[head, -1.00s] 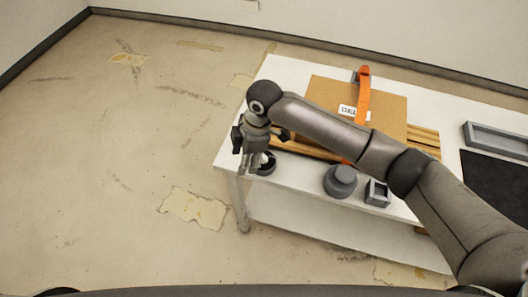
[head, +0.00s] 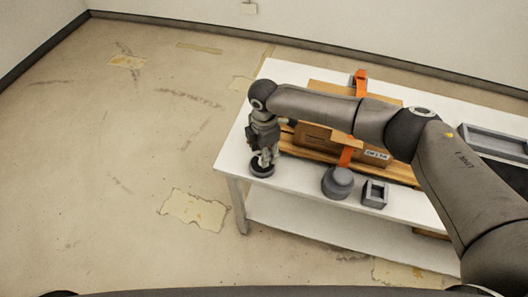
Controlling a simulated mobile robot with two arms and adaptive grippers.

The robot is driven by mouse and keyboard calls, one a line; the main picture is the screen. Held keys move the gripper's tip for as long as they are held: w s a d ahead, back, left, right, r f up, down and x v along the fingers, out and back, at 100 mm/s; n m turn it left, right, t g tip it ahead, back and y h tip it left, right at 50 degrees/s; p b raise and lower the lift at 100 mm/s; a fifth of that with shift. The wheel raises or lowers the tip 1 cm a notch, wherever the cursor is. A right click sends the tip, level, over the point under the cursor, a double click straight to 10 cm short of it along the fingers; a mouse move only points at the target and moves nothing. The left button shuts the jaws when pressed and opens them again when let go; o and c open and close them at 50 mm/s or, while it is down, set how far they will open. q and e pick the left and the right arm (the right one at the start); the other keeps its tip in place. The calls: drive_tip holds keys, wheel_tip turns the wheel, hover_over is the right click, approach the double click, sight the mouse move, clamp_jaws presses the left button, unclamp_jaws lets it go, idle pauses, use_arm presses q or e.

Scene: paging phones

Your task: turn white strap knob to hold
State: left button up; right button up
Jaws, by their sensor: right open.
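My right gripper (head: 265,159) is open and points down at the table's near left corner. Its fingers are over or around a dark round base (head: 262,171); contact cannot be told. I cannot make out a white knob, a pointer or a hold mark; the fingers cover the top of the round base. An orange strap (head: 360,82) runs over a cardboard box (head: 319,136), partly hidden by my right arm. My left gripper is not in view.
A grey round knob-like piece (head: 338,182) and a small grey square holder (head: 375,193) stand along the near edge of the white table (head: 298,174). A grey tray (head: 487,139) is at the right. The floor left of the table is clear.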

drive_tip(key=shift+f, duration=1.1)
drive_tip(key=c, duration=1)
